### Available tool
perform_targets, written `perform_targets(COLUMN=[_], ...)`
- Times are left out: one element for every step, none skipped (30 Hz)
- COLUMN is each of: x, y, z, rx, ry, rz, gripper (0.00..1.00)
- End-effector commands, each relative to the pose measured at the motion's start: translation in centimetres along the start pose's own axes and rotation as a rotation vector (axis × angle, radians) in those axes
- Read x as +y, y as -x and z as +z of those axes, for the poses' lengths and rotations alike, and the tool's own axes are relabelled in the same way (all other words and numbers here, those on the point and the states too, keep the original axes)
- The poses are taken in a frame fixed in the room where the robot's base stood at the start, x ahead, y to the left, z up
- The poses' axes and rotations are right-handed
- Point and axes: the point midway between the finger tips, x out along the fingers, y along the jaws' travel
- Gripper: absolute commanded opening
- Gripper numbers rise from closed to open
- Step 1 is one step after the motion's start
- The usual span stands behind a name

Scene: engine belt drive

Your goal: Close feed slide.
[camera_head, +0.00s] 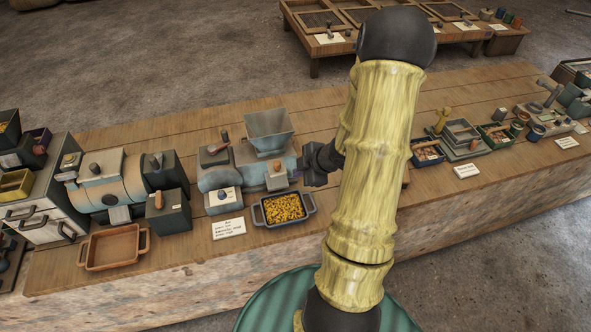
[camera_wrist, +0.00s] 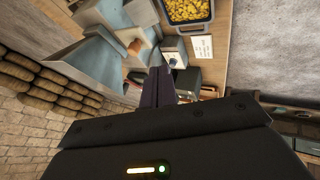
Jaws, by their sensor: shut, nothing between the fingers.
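A blue-grey feed machine with a square hopper (camera_head: 270,132) stands on the long wooden bench. A small pale block with an orange-brown piece (camera_head: 277,171) sits on its front right side; this may be the feed slide, but I cannot tell for sure or see its position. My gripper (camera_head: 305,173) is at the machine's right end, close to this block; contact is unclear. In the wrist view the dark fingers (camera_wrist: 160,84) are together and empty, with the orange-brown piece (camera_wrist: 136,48) above and left of them.
A dark tray of yellow pieces (camera_head: 283,208) sits in front of the machine, beside a white label card (camera_head: 228,228). A larger round-bodied machine (camera_head: 110,183) and an empty brown tray (camera_head: 113,248) are to the left. Small bins (camera_head: 428,152) stand to the right.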

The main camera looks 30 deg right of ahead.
Motion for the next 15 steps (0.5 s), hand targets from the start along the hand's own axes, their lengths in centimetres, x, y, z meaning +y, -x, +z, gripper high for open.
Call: perform_targets(x=[-0.1,-0.1,-0.1,-0.1,-0.2,-0.2,-0.1,-0.1,-0.1,-0.1,-0.1,-0.1,-0.1,-0.1,-0.1], y=[-0.9,-1.4,-2.1,-2.6,-3.1,-3.8,-4.3,-4.8,-5.5,-6.0,-6.5,-7.0,-7.5,-8.0,-8.6], z=[0.0,0.0,0.0,0.0,0.0,0.0,-0.1,-0.1,-0.1,-0.1,-0.1,-0.1,-0.1,-0.1,-0.1], rx=[0.002,0.001,0.002,0.002,0.002,0.001,0.001,0.002,0.001,0.001,0.001,0.001,0.001,0.001,0.000], ry=[0.000,0.001,0.000,0.000,0.000,0.001,0.000,0.000,0.000,0.000,0.001,-0.001,-0.001,0.001,0.000], rz=[-0.003,-0.003,-0.004,-0.004,-0.004,-0.004,-0.004,-0.005,-0.004,-0.004,-0.004,-0.003,-0.003,-0.003,-0.003], gripper=[0.00,0.00,0.00,0.00,0.00,0.00,0.00,0.00,0.00,0.00,0.00,0.00,0.00,0.00,0.00])
